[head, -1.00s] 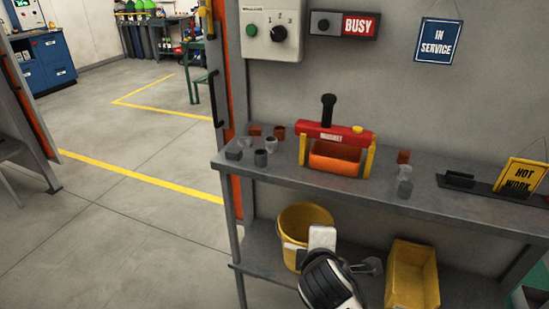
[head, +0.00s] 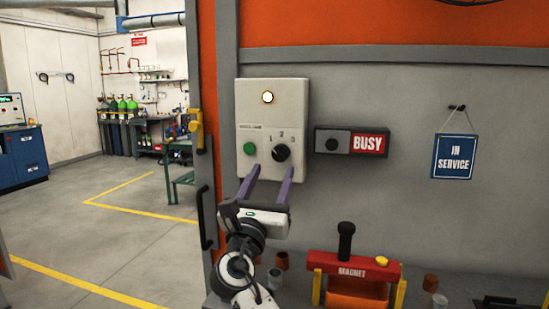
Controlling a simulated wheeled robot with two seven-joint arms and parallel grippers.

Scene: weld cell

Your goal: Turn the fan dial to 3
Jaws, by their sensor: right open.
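The fan control box (head: 272,115) is a pale box on the grey wall. Its black round dial (head: 281,153) sits at the lower right, with the numbers 1, 2 and 3 above it. The dial's exact pointer setting is too small to read. My right gripper (head: 271,174) reaches up from below, open and empty. Its two purple fingers are spread just below the dial, one tip under the green button (head: 250,148) and one under the dial's right side. I cannot tell whether they touch the box. My left gripper is not in view.
A lamp (head: 267,97) glows at the box's top. A BUSY sign (head: 351,142) is right of the box, and an IN SERVICE sign (head: 453,156) hangs farther right. Below, the shelf holds a red magnet tool (head: 352,270) and small cups. A door handle (head: 205,217) stands at left.

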